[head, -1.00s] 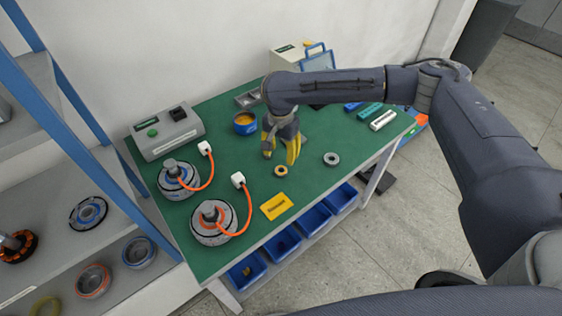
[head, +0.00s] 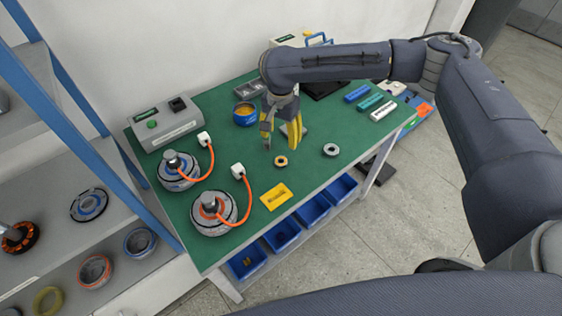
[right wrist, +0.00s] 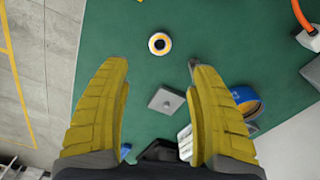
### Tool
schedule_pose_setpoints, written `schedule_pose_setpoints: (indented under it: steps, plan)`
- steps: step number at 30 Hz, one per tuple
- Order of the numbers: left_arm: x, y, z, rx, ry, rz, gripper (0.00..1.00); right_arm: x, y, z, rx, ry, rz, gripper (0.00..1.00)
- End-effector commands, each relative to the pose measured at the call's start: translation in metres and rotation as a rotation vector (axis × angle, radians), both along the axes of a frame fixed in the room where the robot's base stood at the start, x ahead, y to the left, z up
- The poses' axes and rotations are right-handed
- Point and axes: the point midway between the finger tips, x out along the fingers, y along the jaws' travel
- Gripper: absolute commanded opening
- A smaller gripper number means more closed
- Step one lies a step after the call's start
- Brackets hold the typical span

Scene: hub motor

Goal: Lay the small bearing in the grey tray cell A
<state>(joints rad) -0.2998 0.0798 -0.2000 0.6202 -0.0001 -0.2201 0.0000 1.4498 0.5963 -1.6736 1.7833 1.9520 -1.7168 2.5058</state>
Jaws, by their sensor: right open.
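Two ring-shaped parts lie flat on the green table. The smaller, brass-yellow ring (head: 281,161) looks like the small bearing; the right wrist view shows it (right wrist: 159,44) with a white band and dark centre. A larger grey ring (head: 331,150) lies to its right. My right gripper (head: 281,146) is open and empty, pointing down above the table, just behind the small ring. In the right wrist view the ring is beyond the fingertips, between their lines. My left gripper is not in view.
A blue bowl (head: 244,116) stands left of the gripper. A grey square block (right wrist: 167,102) lies beneath it. Two hub motors (head: 213,213) with orange cables stand at left. A yellow card (head: 277,196) lies in front. The table's front right is clear.

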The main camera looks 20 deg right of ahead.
Motion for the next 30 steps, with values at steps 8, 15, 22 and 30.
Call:
schedule_pose_setpoints:
  steps: [8, 15, 22, 30]
  plan:
    - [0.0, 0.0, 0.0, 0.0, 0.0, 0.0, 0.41, -0.027, 0.013, 0.019, 0.058, -0.038, 0.255, 0.62]
    - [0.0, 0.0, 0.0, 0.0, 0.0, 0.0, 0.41, -0.03, 0.007, 0.049, -0.015, -0.13, 0.662, 0.62]
    - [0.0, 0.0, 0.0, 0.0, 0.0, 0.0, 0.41, -0.027, 0.002, 0.045, -0.054, -0.133, 0.786, 0.62]
    - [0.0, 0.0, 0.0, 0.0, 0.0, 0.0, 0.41, -0.023, 0.002, 0.012, -0.052, -0.131, 0.787, 0.62]
